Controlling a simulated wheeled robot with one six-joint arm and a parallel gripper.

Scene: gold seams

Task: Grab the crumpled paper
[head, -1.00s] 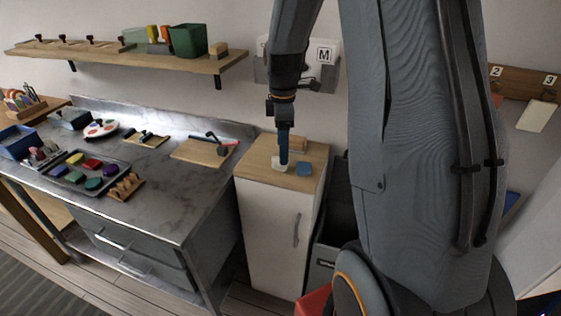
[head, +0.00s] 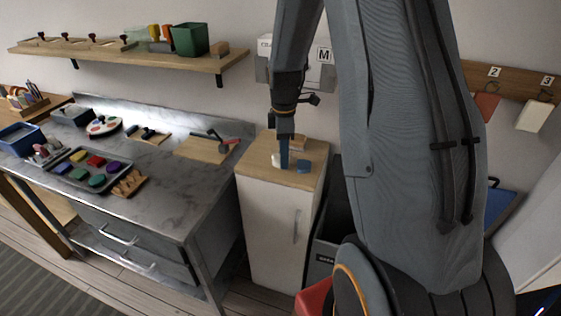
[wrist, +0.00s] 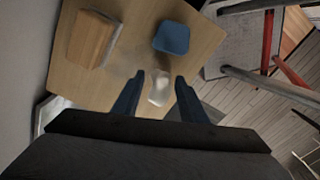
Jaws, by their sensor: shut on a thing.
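The crumpled paper (head: 276,160) is a small whitish lump at the wooden top of the white cabinet. It also shows between the fingers in the wrist view (wrist: 159,88). My gripper (head: 284,166) points down over the cabinet top, and its blue fingers partly hide the paper in the head view. In the wrist view my gripper (wrist: 159,84) has a finger on either side of the paper and is shut on it. I cannot tell whether the paper is clear of the surface.
On the cabinet top (head: 258,158), a blue object (head: 303,166) lies just right of the paper and a wooden block (head: 298,143) stands behind. A dark bin (head: 325,245) is right of the cabinet. The grey workbench (head: 190,205) at left holds a paint tray and tools.

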